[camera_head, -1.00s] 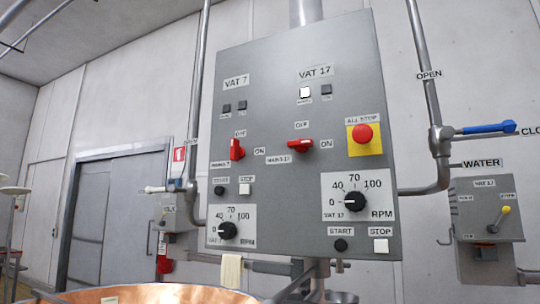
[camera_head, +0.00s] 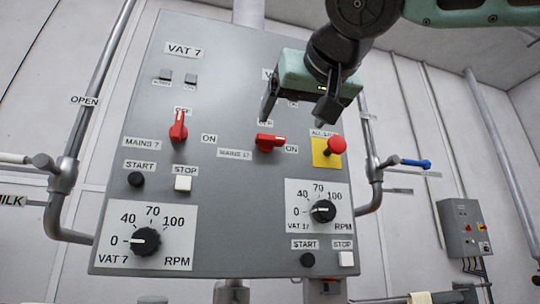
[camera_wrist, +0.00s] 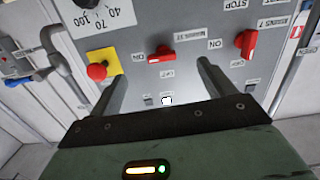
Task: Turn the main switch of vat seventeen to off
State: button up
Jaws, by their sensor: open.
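The grey control panel (camera_head: 225,200) fills the middle of the head view. The red main switch of vat 17 (camera_head: 270,142) lies horizontal, toward the ON label on its right. It also shows in the wrist view (camera_wrist: 160,53), where the panel appears upside down. My gripper (camera_head: 298,110) is open and empty, in front of the panel's upper right part. It hides most of the VAT 17 label and part of the OFF label. In the wrist view my gripper's fingers (camera_wrist: 155,75) are spread, one to each side of the vat 17 switch. I see no contact.
The red vat 7 switch (camera_head: 178,128) stands upright to the left, toward OFF. The red all-stop button (camera_head: 336,146) on its yellow plate (camera_head: 322,158) sits close right of the vat 17 switch. The RPM knob (camera_head: 323,211) is below. Pipes (camera_head: 366,160) flank the panel.

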aim_at(272, 136)
jog(key=shift+m+t, duration=0.3)
jog(key=r+p+x, duration=0.1)
jog(key=p+x, duration=0.1)
jog(key=x, duration=0.3)
jog(key=r+p+x, duration=0.1)
jog(key=p+x, duration=0.1)
jog(key=x, duration=0.3)
jog(key=r+p+x, duration=0.1)
jog(key=p+x, duration=0.2)
jog(key=x, duration=0.2)
jog(key=shift+w+f, duration=0.15)
jog(key=shift+w, duration=0.25)
jog(key=c, duration=1)
